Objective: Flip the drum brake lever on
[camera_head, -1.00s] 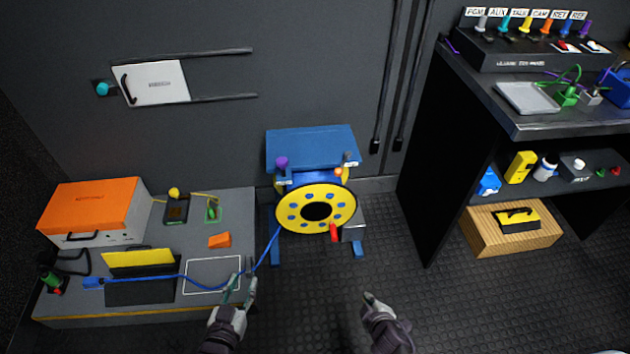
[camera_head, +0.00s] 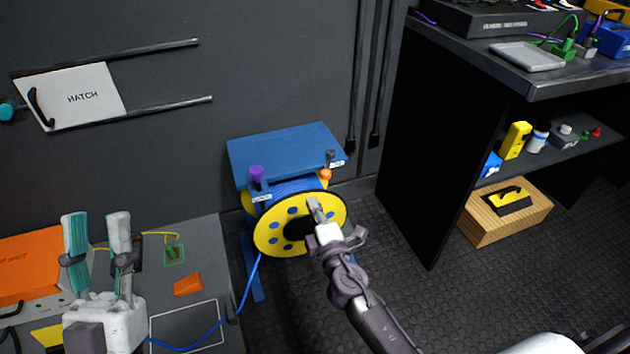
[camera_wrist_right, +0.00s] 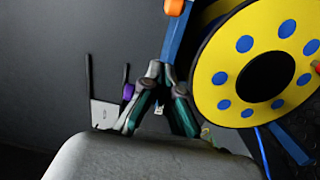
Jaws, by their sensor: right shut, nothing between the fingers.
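The cable drum (camera_head: 272,238) has a yellow flange with blue dots and stands under a blue top plate (camera_head: 285,152). A purple knob (camera_head: 256,173) with a small label is at its left. A dark-topped lever (camera_head: 330,156) and an orange knob (camera_head: 325,175) are at its right. The labels are too small to read, so I cannot tell which is the brake lever. My right gripper (camera_head: 314,203) is shut and empty before the drum face. In the right wrist view its tips (camera_wrist_right: 160,68) meet below the orange knob (camera_wrist_right: 174,7). My left gripper (camera_head: 97,222) is open and empty over the bench.
A grey bench (camera_head: 208,262) with an orange case (camera_head: 28,268) and an orange wedge (camera_head: 188,285) is at the left. A blue cable (camera_head: 246,285) runs from drum to bench. A dark shelf unit (camera_head: 425,140) stands at the right. The floor between is clear.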

